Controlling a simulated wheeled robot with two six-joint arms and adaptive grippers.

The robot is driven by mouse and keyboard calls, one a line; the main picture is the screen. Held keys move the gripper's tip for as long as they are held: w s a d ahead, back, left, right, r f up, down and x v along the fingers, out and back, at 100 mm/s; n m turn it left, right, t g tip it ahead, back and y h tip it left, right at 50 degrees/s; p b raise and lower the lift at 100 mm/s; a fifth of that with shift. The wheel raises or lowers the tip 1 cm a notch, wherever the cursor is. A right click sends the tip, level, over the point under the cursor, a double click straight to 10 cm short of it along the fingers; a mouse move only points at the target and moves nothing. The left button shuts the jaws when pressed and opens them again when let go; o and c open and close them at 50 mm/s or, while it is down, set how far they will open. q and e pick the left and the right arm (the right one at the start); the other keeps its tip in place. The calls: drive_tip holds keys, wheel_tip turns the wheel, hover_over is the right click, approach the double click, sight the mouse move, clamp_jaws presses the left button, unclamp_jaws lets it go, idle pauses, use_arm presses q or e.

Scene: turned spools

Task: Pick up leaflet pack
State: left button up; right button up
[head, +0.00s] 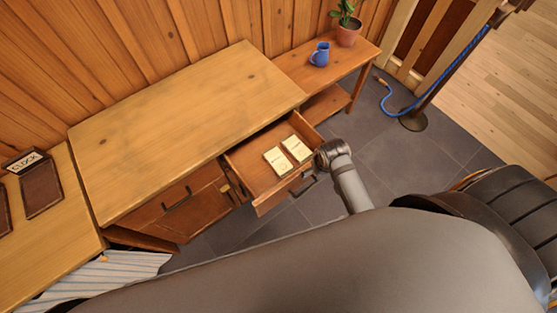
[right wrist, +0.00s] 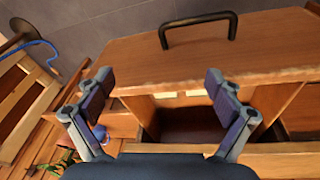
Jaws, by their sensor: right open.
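Two cream leaflet packs lie side by side in the open wooden drawer (head: 258,163), the left pack (head: 277,160) and the right pack (head: 296,148). In the right wrist view only pale slivers (right wrist: 166,96) show past the edge of the drawer front (right wrist: 200,62); they appear to be the packs. My right gripper (right wrist: 159,80) is open and empty, with its two fingers apart in front of the drawer front. In the head view my right wrist is beside the drawer's front right corner, and the fingers are mostly hidden. My left gripper is not in view.
The drawer's black handle (right wrist: 198,28) sticks out from its front. The desk top (head: 180,130) above is bare. A side table (head: 335,68) bears a blue mug (head: 320,55) and a potted plant (head: 348,32). A rope post (head: 413,121) stands on the tile floor.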

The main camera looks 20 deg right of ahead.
drive_tip(key=w+a+p, duration=0.1)
drive_tip(key=w+a, duration=0.1)
drive_tip(key=w, duration=0.4)
drive_tip(key=n+g+y+b, duration=0.1)
drive_tip(key=n+g+b, duration=0.2)
drive_tip(key=b, duration=0.3)
hover_over(279, 162)
wheel_tip(279, 162, down, 10)
drive_tip(key=shift+s+a+f, duration=0.1)
drive_tip(key=shift+r, duration=0.2)
drive_tip(key=f+b, duration=0.1)
drive_tip(key=b, duration=0.1)
drive_tip(key=f+b, duration=0.4)
drive_tip(key=b, duration=0.1)
drive_tip(key=shift+w+f, duration=0.25)
drive_tip(key=shift+r, duration=0.2)
drive_tip(key=shift+c, duration=0.5)
drive_tip(key=c, duration=1.2)
drive_tip(key=shift+r+p, duration=0.1)
drive_tip(key=shift+p, duration=0.2)
drive_tip(key=shift+c, duration=0.2)
